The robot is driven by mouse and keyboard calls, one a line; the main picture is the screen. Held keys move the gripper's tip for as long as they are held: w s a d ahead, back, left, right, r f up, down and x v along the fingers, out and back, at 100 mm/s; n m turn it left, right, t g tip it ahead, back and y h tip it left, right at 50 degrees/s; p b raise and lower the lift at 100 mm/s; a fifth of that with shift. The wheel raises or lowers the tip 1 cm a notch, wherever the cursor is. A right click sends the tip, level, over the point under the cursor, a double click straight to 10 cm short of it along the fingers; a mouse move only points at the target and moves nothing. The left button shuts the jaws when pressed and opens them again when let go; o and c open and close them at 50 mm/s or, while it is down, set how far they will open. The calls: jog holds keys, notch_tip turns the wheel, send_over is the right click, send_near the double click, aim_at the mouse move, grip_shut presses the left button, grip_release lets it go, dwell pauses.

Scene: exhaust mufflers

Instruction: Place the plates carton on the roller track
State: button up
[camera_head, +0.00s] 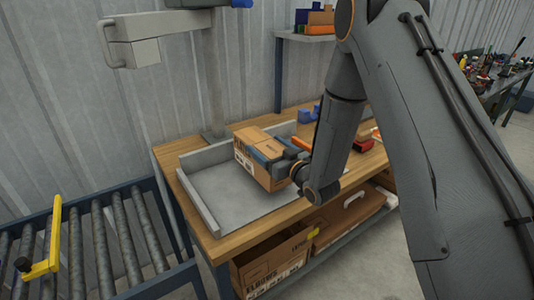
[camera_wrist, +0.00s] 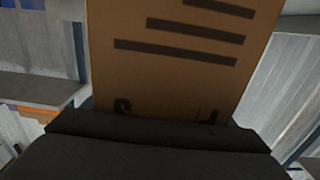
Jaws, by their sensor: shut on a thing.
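A brown carton (camera_head: 250,140) is held in my gripper (camera_head: 272,152) over the grey metal tray (camera_head: 215,195) on the wooden bench. In the head view I cannot tell whether its underside touches the tray. In the wrist view the carton (camera_wrist: 180,65) fills the middle, with dark printed bars and partly covered letters. My gripper's dark body (camera_wrist: 150,145) hides its lower part. The printed name is not fully readable. The roller track (camera_head: 85,250) stands at the lower left, left of the bench, with its visible rollers bare.
A yellow stop bar (camera_head: 48,245) stands over the track's left part. The tray has raised walls (camera_head: 198,202). A grey post rises behind it, with a box-shaped fixture (camera_head: 135,45). An elbows carton (camera_head: 275,262) sits on the shelf below. Blue and red items lie on the bench behind my arm.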

jog(key=shift+f, duration=1.35)
jog(key=o, duration=1.7)
jog(key=shift+f, duration=0.15)
jog(key=o, duration=0.4)
